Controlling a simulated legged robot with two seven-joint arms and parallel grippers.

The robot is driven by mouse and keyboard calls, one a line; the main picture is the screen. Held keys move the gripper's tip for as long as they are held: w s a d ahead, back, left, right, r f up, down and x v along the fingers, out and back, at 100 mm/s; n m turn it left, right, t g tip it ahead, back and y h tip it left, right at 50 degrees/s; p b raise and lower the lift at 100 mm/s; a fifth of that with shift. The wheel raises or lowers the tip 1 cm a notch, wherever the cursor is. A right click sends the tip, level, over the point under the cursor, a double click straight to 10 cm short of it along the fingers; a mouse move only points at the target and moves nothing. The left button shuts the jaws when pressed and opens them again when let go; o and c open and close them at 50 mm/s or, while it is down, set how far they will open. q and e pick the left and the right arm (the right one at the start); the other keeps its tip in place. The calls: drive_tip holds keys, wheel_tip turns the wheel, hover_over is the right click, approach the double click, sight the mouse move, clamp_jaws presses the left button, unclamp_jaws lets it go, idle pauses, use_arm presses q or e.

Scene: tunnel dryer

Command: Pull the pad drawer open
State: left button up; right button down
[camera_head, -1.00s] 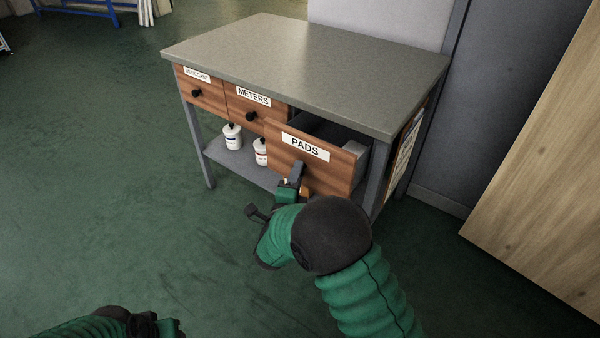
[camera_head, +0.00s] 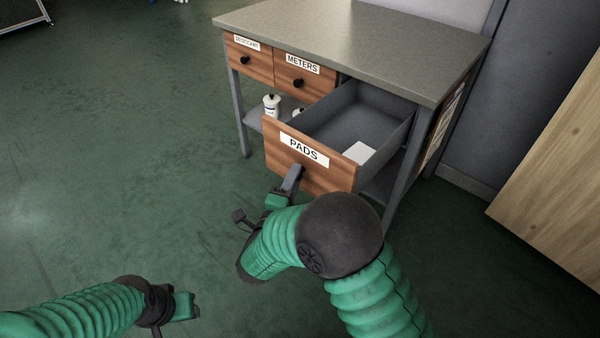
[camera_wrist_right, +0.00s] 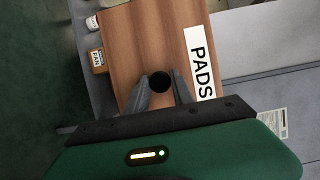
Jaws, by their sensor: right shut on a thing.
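The pad drawer, with a wooden front (camera_head: 340,176) and a white PADS label (camera_head: 304,150), stands far out from the bench. Its grey inside shows, with a white block-like thing (camera_head: 358,152) near the front right. My right gripper (camera_head: 294,176) is at the drawer front below the label. In the right wrist view my right gripper (camera_wrist_right: 160,88) is shut on the round black knob (camera_wrist_right: 160,82), one finger on each side. My left gripper (camera_head: 184,305) is low at the left over the floor, apart from the bench; its fingers are too unclear to read.
The grey bench top (camera_head: 350,40) is bare. The METERS drawer (camera_head: 302,76) and another labelled drawer (camera_head: 248,58) are shut. White containers (camera_head: 271,104) stand on the lower shelf. A wooden panel (camera_head: 555,170) stands at the right. The green floor at left is clear.

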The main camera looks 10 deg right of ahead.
drive_tip(key=shift+s+a+f, duration=0.15)
drive_tip(key=shift+s+f, duration=0.1)
drive_tip(key=shift+f, duration=0.05)
drive_tip(key=c, duration=1.1)
unclamp_jaws()
drive_tip(key=shift+w+r, duration=0.1)
drive_tip(key=shift+r, duration=0.05)
